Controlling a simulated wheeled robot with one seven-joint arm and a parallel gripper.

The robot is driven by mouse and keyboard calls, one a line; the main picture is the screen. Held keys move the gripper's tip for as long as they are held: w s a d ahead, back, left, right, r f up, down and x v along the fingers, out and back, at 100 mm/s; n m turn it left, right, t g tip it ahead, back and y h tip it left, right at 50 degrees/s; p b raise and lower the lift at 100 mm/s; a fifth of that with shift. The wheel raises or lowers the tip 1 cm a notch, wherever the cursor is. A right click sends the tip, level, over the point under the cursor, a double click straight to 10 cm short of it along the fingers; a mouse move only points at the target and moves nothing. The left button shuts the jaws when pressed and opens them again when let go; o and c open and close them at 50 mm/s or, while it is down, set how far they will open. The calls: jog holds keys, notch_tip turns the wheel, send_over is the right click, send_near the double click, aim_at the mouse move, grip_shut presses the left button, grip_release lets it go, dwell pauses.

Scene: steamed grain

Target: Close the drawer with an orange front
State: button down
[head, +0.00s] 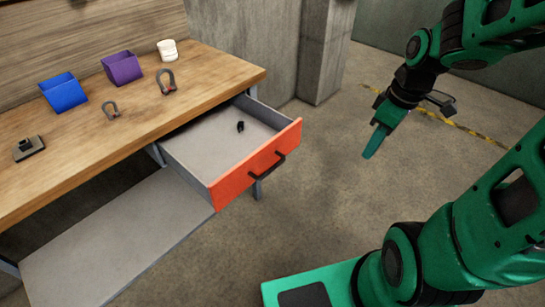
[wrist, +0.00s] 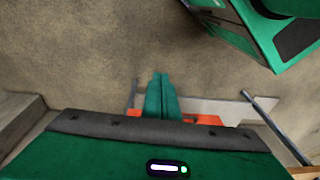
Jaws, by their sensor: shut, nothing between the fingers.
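The drawer with an orange front (head: 233,176) is pulled out from under the wooden workbench. Its dark bar handle (head: 267,166) is on the outer face, and a small black object (head: 240,127) lies inside. My gripper (head: 368,155) is shut and empty, in the air to the right of the drawer front and apart from it in the head view. In the wrist view my shut fingers (wrist: 161,78) point over the floor. Part of the orange front (wrist: 204,119) shows behind them, mostly hidden by my gripper body.
On the workbench (head: 140,105) stand a blue bin (head: 64,93), a purple bin (head: 122,68), a white cup-like item (head: 167,50), two shackles and a small dark device (head: 28,148). A lower shelf (head: 115,240) is under the bench. Floor right of the drawer is clear.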

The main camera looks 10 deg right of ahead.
jog(key=w+a+f+n+y, duration=0.2)
jog(key=w+a+f+n, duration=0.2)
jog(key=w+a+n, duration=0.4)
jog(key=n+t+y, duration=0.1)
jog(key=n+y, duration=0.3)
jog(key=n, duration=0.5)
send_near(264, 166)
jog(key=x, duration=0.4)
jog(key=shift+s+a, duration=0.1)
jog(key=shift+a, duration=0.2)
